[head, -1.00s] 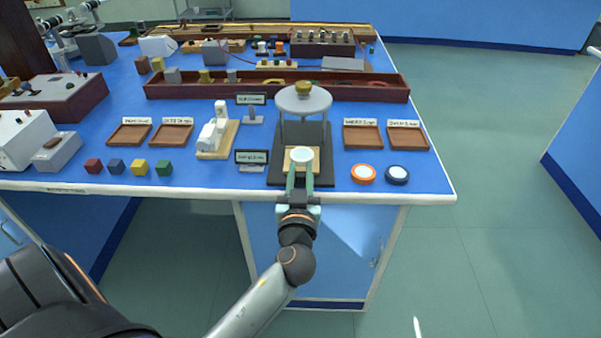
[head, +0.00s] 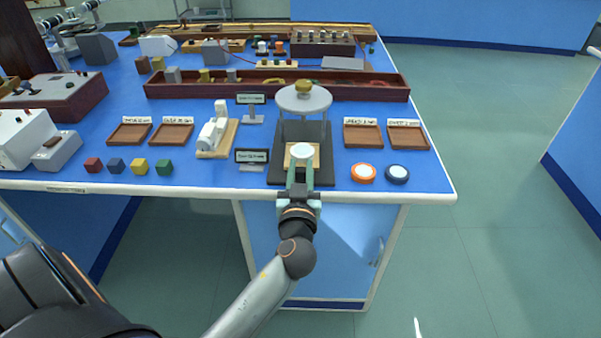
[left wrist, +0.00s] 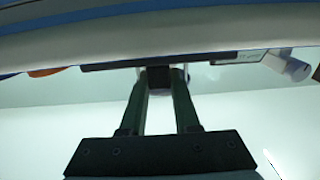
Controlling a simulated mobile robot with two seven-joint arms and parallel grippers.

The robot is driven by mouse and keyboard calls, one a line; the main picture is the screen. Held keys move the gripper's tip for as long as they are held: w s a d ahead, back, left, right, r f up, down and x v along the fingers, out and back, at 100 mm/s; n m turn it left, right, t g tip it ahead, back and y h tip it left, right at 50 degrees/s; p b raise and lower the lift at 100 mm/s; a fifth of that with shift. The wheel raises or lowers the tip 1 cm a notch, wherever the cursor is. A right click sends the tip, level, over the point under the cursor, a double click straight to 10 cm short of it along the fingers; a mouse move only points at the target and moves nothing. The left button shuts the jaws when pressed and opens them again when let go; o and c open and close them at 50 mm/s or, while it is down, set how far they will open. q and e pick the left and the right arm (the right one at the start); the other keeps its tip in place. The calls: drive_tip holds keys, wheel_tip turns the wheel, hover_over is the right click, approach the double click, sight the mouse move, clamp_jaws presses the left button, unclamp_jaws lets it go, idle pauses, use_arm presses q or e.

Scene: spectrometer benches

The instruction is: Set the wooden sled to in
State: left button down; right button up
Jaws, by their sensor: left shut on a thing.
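The wooden sled (head: 289,161) is a small light-wood plate with a white disc (head: 302,150) on top. It sits on the black base (head: 279,172) of a stand, in front of the stand's round grey top (head: 304,99). My left gripper (head: 300,176) reaches in from the table's front edge and is shut at the sled's near side. In the left wrist view, the fingers (left wrist: 158,80) close on a small dark block, which looks like the sled's handle. The rest of the sled is hidden there. My right gripper is not in view.
Small label signs (head: 251,156) and a white device (head: 213,135) stand left of the base. Orange (head: 363,173) and dark blue (head: 397,174) round pieces lie to its right. Wooden trays (head: 363,136) flank both sides. The table's front edge (head: 380,197) runs just below my gripper.

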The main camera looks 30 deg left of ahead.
sight(301, 158)
use_arm(q)
drive_tip(key=b+x, duration=0.1)
drive_tip(key=x, duration=0.4)
drive_tip(key=shift+a, duration=0.1)
drive_tip(key=shift+w+a, duration=0.25)
drive_tip(key=shift+w, duration=0.25)
drive_tip(key=c, duration=0.6)
unclamp_jaws()
drive_tip(key=shift+c, duration=0.2)
